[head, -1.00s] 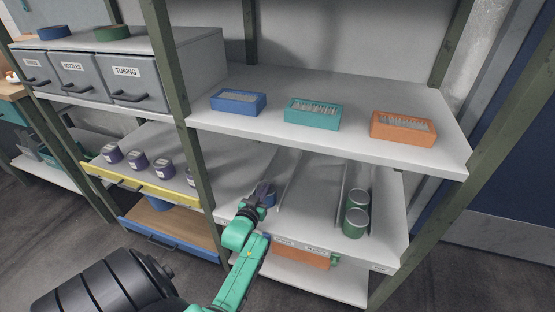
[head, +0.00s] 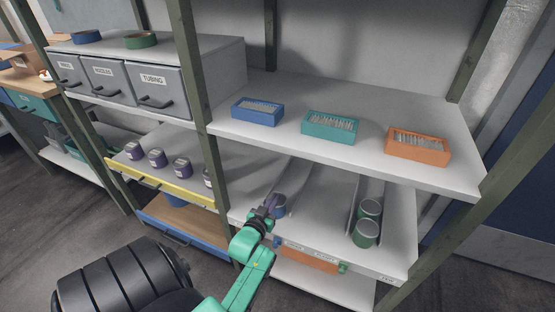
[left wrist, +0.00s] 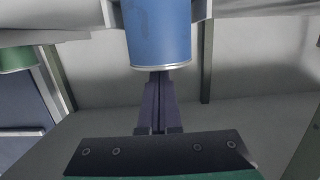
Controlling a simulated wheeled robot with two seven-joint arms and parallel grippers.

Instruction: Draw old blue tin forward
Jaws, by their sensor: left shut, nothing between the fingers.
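The blue tin (head: 281,208) stands in a lane on the middle shelf (head: 240,213), partly hidden in the head view by my left gripper (head: 269,205). In the left wrist view the tin (left wrist: 158,32) fills the top middle, with scuffed blue paint and a pale metal rim. My left gripper (left wrist: 158,78) is shut and empty. In that view its fingertips overlap the tin's rim end; I cannot tell whether they touch it. My right gripper is not in view.
Green tins (head: 366,233) stand in a lane to the right, between thin dividers. The shelf above holds a blue box (head: 257,112), a teal box (head: 331,127) and an orange box (head: 418,146). A green post (head: 196,90) stands left of my arm. Purple-labelled jars (head: 157,157) stand further left.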

